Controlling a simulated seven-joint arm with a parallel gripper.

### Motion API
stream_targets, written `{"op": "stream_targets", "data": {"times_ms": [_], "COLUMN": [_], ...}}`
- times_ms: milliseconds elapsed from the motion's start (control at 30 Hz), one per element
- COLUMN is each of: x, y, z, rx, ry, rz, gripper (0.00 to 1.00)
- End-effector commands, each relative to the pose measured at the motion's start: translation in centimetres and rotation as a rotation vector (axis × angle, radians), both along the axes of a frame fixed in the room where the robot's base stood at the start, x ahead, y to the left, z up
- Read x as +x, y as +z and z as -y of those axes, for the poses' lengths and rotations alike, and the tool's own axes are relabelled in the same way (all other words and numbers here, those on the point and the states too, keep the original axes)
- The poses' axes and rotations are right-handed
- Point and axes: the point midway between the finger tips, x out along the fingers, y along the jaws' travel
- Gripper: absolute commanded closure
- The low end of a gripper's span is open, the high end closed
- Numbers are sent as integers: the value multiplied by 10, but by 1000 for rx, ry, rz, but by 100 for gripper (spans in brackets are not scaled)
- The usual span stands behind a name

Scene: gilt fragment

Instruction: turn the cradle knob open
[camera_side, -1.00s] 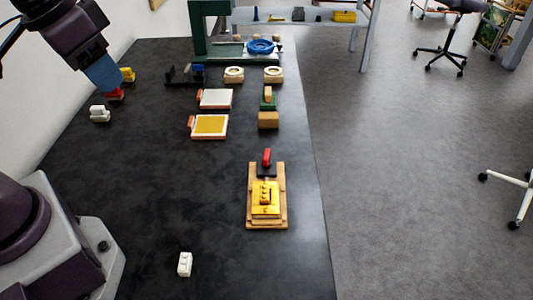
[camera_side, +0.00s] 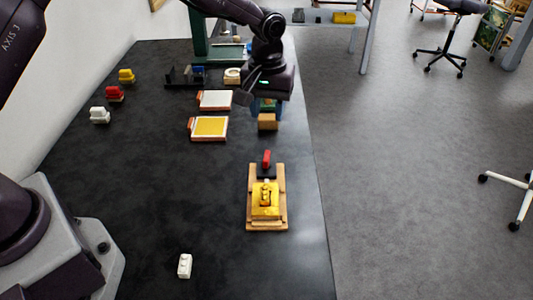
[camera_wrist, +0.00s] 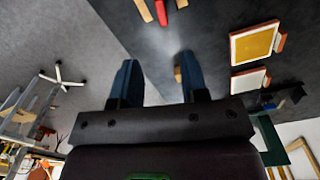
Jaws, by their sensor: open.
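The wooden cradle (camera_side: 281,205) stands on the black table in the side view, with a yellow piece (camera_side: 266,210) in it. Its red knob (camera_side: 266,158) sticks up at the far end of the cradle. In the wrist view a red part, seemingly the knob (camera_wrist: 161,12), shows at the top edge between light wooden strips. My gripper (camera_wrist: 157,62) is open, its two blue fingers apart and empty. In the side view it hangs beyond the cradle, above the small wooden block, and my arm hides part of the area behind.
The wooden block (camera_side: 268,122) stands beyond the knob. Left of it lie a yellow-topped tray (camera_side: 210,127) and a white-topped tray (camera_side: 216,99). A white piece (camera_side: 184,265) is at the near left. The table's right edge runs close to the cradle.

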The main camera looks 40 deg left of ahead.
Motion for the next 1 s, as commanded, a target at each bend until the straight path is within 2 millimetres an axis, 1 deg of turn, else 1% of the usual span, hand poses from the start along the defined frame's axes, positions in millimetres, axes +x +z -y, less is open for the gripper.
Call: {"op": "stream_targets", "data": {"times_ms": [100,167,267,367,500,700,800,1000], "x": [-1,-1,-2,-2,-3,-2,-2,-2], "y": [-1,-5,-16,-34,-64,-102,-116,-129], "z": [-1,-1,-1,-2,-2,-2,-1,-1], "rx": [4,4,4,4,5,4,4,3], "ry": [62,73,76,75,74,73,73,73], "rz": [-5,-5,-8,-10,-11,-9,-7,-5], "gripper": [60,60,60,60,60,60,60,60]}}
